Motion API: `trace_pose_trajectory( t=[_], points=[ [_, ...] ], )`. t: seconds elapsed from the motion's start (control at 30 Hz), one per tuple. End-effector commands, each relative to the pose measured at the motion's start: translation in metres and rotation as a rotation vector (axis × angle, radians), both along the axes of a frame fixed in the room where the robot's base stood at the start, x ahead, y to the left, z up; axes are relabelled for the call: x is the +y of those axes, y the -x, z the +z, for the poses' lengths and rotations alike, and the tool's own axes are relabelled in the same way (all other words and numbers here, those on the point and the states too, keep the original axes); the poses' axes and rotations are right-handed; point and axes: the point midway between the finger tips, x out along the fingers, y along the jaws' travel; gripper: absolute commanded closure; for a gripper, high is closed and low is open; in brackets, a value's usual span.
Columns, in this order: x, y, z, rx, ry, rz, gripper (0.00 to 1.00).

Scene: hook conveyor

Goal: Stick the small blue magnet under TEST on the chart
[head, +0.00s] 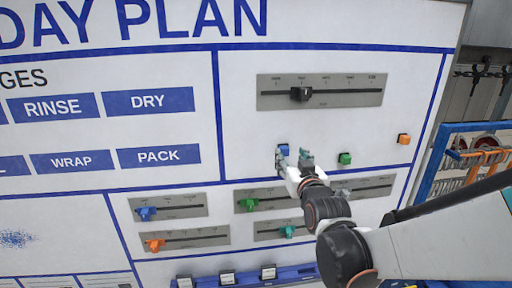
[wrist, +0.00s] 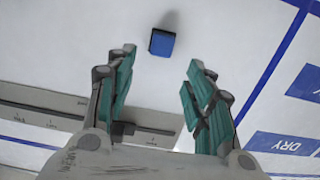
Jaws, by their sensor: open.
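The small blue magnet (head: 283,149) sits on the white board, at the upper left of my gripper's fingertips in the head view. In the wrist view the blue magnet (wrist: 162,43) lies just ahead of the gap between the fingers. My gripper (head: 293,158) is open and empty, its teal-padded fingers apart near the board; it also shows in the wrist view (wrist: 160,60). The chart at the left has blue labels, among them RINSE (head: 52,108), DRY (head: 148,101), WRAP (head: 70,162) and PACK (head: 148,156). I see no TEST label.
A green magnet (head: 345,158) and an orange magnet (head: 403,139) are to the right. A grey slider (head: 340,98) with a black knob is above my gripper. Several sliders with coloured knobs (head: 147,214) are below. A blue rack (head: 435,165) stands beyond the board's right edge.

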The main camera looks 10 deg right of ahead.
Motion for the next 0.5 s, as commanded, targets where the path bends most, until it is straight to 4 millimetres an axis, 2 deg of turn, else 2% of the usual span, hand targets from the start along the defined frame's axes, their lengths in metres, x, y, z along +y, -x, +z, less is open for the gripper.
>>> trace_pose_trajectory(
  t=[0.1,0.3,0.5],
  points=[
    [0.0,-0.019,0.0,0.0,0.0,0.0,0.52],
    [0.0,-0.045,-0.001,0.0,0.0,0.0,0.52],
    [0.0,-0.059,-0.003,0.0,-0.001,0.0,0.52]
  ],
)
